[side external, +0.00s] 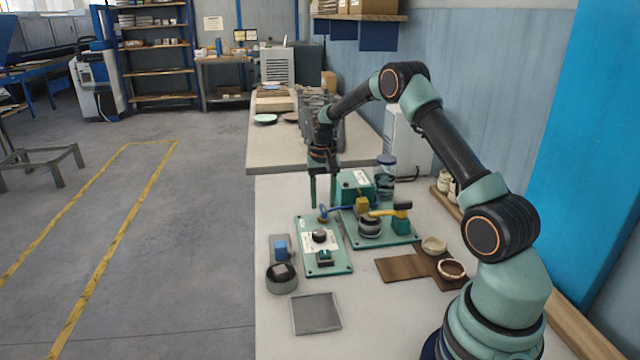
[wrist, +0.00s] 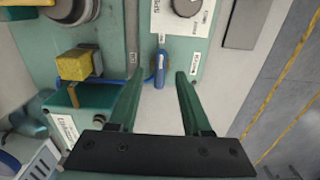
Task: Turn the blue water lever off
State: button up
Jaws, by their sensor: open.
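The blue lever (wrist: 160,66) shows in the wrist view as a small rounded blue handle beside the edge of a green panel. In the side view a small blue part (side external: 322,212), apparently the lever, sits right by my fingertips. My gripper (side external: 323,203) points straight down above the bench at the far end of the green panels. In the wrist view my gripper (wrist: 158,74) has its two green fingers apart, with the lever between the tips. I see no clear contact, and cannot tell how far the tips reach down past it.
A green panel (side external: 336,267) with a black knob lies in front of my gripper. To its right are a yellow-handled valve (side external: 388,212), a yellow block (side external: 362,204) and a green box (side external: 356,186). A brown board (side external: 401,268) and bowls lie further right.

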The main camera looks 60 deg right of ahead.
aim_at(322, 208)
notch_tip(322, 208, up, 10)
jog(key=shift+r, duration=0.25)
dwell(0.3)
jog(key=s+a+r+n+t, duration=0.1)
jog(key=s+a+r+n, duration=0.15)
jog(key=a+r, duration=0.35)
jog(key=s+a+r+n+t, duration=0.2)
jog(key=s+a+r, duration=0.2)
jog(key=a, duration=0.4)
jog(key=s+a+f+n+t, duration=0.1)
jog(key=s+a+n, duration=0.3)
jog(key=s+a, duration=0.6)
jog(key=shift+s+n+t, duration=0.35)
jog(key=shift+s+t, duration=0.45)
jog(key=shift+s, duration=0.05)
